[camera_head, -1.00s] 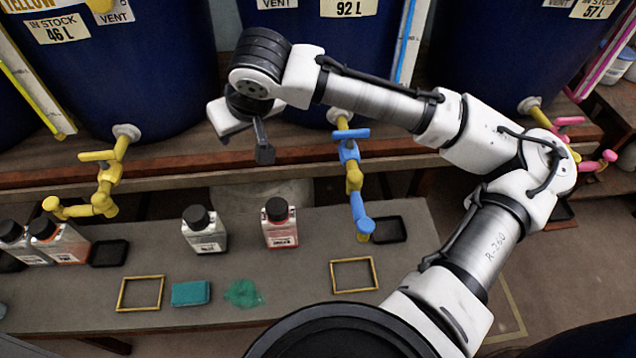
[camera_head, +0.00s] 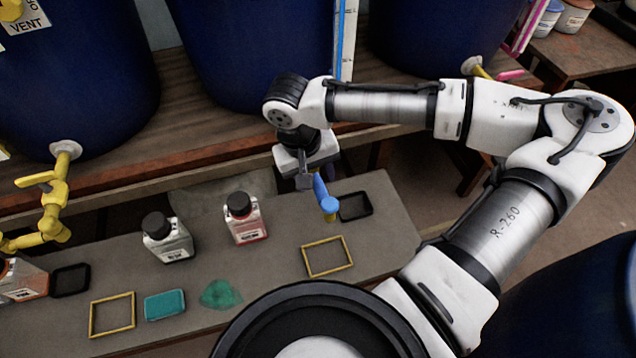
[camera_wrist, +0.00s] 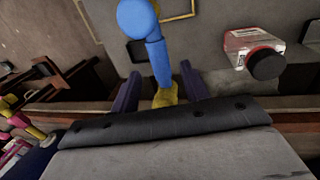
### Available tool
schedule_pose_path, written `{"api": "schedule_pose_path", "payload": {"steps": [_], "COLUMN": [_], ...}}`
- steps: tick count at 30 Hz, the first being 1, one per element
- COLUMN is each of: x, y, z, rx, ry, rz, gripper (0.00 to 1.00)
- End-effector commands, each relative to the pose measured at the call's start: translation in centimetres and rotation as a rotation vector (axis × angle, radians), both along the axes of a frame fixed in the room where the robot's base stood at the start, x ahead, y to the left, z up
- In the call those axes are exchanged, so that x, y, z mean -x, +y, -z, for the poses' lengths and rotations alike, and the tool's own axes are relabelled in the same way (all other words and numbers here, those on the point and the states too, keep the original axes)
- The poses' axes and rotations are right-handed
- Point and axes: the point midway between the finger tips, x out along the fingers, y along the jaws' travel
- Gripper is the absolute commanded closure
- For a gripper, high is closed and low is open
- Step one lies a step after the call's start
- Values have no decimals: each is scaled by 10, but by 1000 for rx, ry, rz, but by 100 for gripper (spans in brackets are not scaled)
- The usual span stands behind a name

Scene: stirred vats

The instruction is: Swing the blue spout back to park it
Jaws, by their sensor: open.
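The blue spout (camera_head: 323,193) hangs from the middle vat's tap over the bench, its outlet end beside a black drip tray (camera_head: 355,206). My gripper (camera_head: 304,182) is at the spout's upper part, and my wrist hides the tap and joint there. In the wrist view the blue spout (camera_wrist: 156,55) runs between the two dark fingers of my gripper (camera_wrist: 157,80). The fingers stand apart on either side, near its yellow joint (camera_wrist: 166,95). I cannot tell whether either finger touches it.
Left of the spout stand a red-labelled bottle (camera_head: 244,222) and a white-labelled bottle (camera_head: 167,240). A yellow frame (camera_head: 328,257), a teal block (camera_head: 165,304) and a green patch (camera_head: 221,294) lie on the bench. A yellow tap (camera_head: 54,205) hangs at the left.

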Motion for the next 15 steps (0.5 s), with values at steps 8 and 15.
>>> {"api": "schedule_pose_path", "payload": {"steps": [8,15], "x": [-2,-2], "y": [-6,-6], "z": [30,33], "rx": [0,0], "ry": [-1,-2], "rz": [0,0], "gripper": [55,55]}}
